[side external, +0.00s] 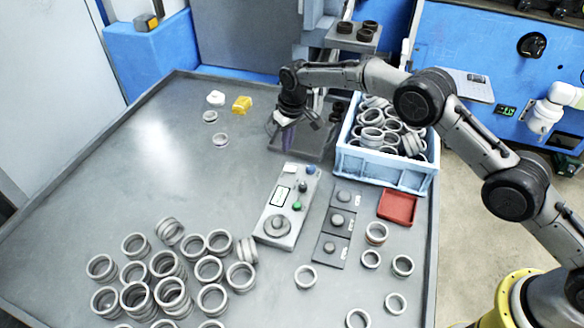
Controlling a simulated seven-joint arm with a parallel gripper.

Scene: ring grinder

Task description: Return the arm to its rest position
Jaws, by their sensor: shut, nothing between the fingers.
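My gripper (284,120) hangs at the end of my arm near the back middle of the grey table, left of the blue crate. It is small in the picture and appears shut, with no object seen in it. A dark square plate (312,145) lies on the table beneath and to the right of it. My arm reaches in from the right, over the back part of the blue crate (385,172), which is full of grey metal rings.
Many loose rings (170,290) lie at the front left. A control box (285,210) with buttons, a panel of knobs (338,222) and a red tray (397,208) stand mid-right. A yellow object (242,104) lies at the back. The left-middle table (130,180) is clear.

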